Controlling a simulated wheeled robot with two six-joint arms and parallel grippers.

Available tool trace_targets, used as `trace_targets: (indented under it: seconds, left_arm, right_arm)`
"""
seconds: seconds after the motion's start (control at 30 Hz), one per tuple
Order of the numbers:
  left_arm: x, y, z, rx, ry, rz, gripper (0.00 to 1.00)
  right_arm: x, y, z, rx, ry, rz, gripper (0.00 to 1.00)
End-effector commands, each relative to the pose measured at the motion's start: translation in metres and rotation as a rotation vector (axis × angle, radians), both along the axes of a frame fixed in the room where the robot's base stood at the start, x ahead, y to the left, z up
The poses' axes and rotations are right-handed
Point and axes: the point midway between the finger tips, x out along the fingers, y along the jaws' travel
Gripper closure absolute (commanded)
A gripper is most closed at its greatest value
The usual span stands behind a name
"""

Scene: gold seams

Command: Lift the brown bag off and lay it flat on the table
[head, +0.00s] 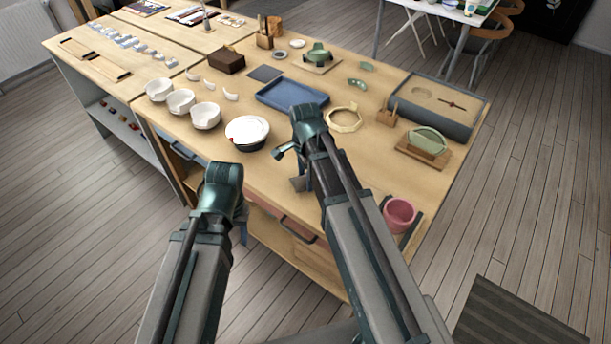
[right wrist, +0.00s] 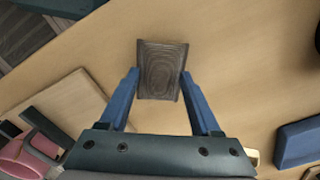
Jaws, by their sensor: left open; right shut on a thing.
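The brown bag (right wrist: 162,70) is a small, dark grey-brown piece with ring-like markings. In the right wrist view it sits between the two blue fingers of my right gripper (right wrist: 161,88), which is shut on it at its sides. Bare wood tabletop shows around it; I cannot tell whether it touches the table. In the head view my right gripper (head: 299,184) is over the front part of the table (head: 350,165), mostly hidden behind its own arm. My left gripper (head: 242,230) is open and empty, in front of the table's front edge, near the drawers.
A white-topped bowl (head: 247,131), several white bowls (head: 181,101) and a blue tray (head: 293,96) stand left of and behind my right gripper. A pink pot (head: 399,212) is at the right front.

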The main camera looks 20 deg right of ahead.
Motion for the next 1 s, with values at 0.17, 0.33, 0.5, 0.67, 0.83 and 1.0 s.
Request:
trace_targets:
  seconds: [0.17, 0.33, 0.5, 0.67, 0.83, 1.0]
  left_arm:
    - [0.0000, 0.0001, -0.0005, 0.000, 0.000, 0.000, 0.50]
    - [0.0000, 0.0000, -0.0032, 0.000, 0.000, 0.000, 0.50]
    - [0.0000, 0.0000, -0.0067, 0.000, 0.000, 0.000, 0.50]
    - [0.0000, 0.0000, -0.0076, 0.000, 0.000, 0.000, 0.50]
    - [0.0000, 0.0000, -0.0075, 0.000, 0.000, 0.000, 0.50]
    - [0.0000, 0.0000, -0.0075, 0.000, 0.000, 0.000, 0.50]
  right_arm:
    - [0.0000, 0.0001, -0.0005, 0.000, 0.000, 0.000, 1.00]
    - [0.0000, 0.0001, -0.0033, 0.000, 0.000, 0.000, 1.00]
    - [0.0000, 0.0001, -0.0067, 0.000, 0.000, 0.000, 1.00]
    - [0.0000, 0.0001, -0.0076, 0.000, 0.000, 0.000, 1.00]
    - [0.0000, 0.0001, -0.0075, 0.000, 0.000, 0.000, 0.34]
    - [0.0001, 0.0000, -0.0075, 0.000, 0.000, 0.000, 0.03]
